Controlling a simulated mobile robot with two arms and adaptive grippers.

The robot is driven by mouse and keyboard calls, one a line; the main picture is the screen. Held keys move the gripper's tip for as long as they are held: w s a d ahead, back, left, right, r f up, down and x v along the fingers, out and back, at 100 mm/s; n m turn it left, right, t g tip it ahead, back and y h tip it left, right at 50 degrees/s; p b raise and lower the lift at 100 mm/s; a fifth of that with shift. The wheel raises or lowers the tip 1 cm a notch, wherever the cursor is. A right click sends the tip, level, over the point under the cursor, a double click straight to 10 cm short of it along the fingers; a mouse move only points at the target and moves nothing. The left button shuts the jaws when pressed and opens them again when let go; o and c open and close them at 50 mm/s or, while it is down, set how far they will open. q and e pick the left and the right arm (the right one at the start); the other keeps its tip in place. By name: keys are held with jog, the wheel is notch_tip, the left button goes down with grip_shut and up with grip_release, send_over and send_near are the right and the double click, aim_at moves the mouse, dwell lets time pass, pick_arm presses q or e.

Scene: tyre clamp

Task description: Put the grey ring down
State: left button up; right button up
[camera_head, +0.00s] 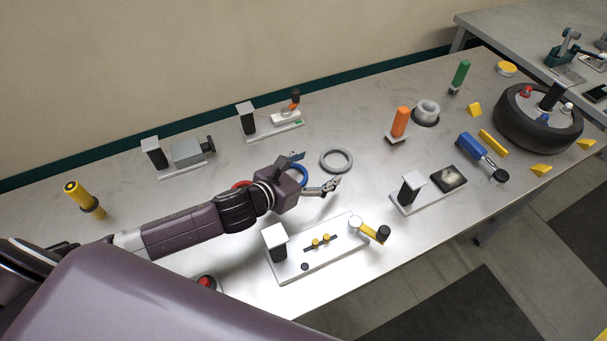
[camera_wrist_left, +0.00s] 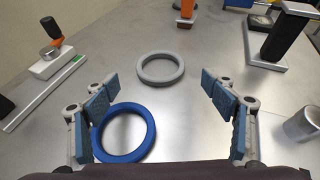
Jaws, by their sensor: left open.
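The grey ring (camera_head: 336,160) lies flat on the metal table, just beyond my left gripper. In the left wrist view the grey ring (camera_wrist_left: 161,68) lies ahead of the fingers, apart from them. My left gripper (camera_head: 314,172) is open, with nothing between its fingers; both fingers show in the left wrist view (camera_wrist_left: 165,110). A blue ring (camera_wrist_left: 124,133) lies under and beside the left-hand finger in that view, and is partly hidden by the gripper in the head view (camera_head: 302,174). My right gripper is not in view.
A red ring (camera_head: 241,185) shows partly behind my arm. An orange-handled tool (camera_head: 399,123) and a tyre (camera_head: 537,120) are right. Bare table surrounds the grey ring.

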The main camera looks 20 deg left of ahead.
pick_arm(q)
jog(key=shift+b+v, duration=0.35)
jog(key=shift+v, duration=2.35)
